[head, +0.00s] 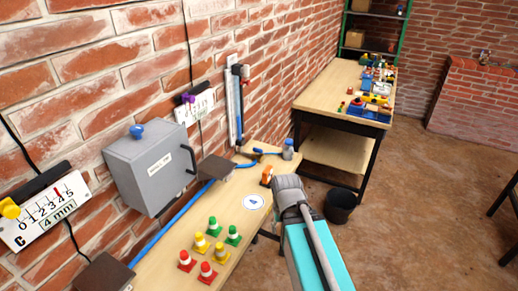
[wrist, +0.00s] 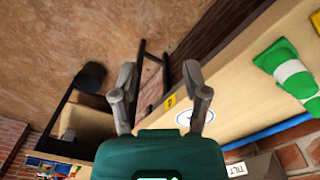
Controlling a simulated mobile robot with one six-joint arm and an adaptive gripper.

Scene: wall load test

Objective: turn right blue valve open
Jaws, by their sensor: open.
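A blue pipe (head: 178,212) runs along the back of the bench by the wall. At its far right end is a small blue handle-like part (head: 268,152), with a blue-and-grey fitting (head: 288,150) beside it; I cannot tell how the valve is set. Neither part is clear in the wrist view. My arm reaches over the bench's front edge in the head view, short of these parts. In the wrist view my gripper (wrist: 160,75) is open, with two grey fingers apart and nothing visible between them.
The bench (head: 190,262) holds red, yellow and green cones (head: 215,226), a round label (head: 254,202) and a small orange object (head: 267,174). A grey box (head: 152,166) with a blue knob hangs on the brick wall. A black bin (head: 340,206) stands on the floor.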

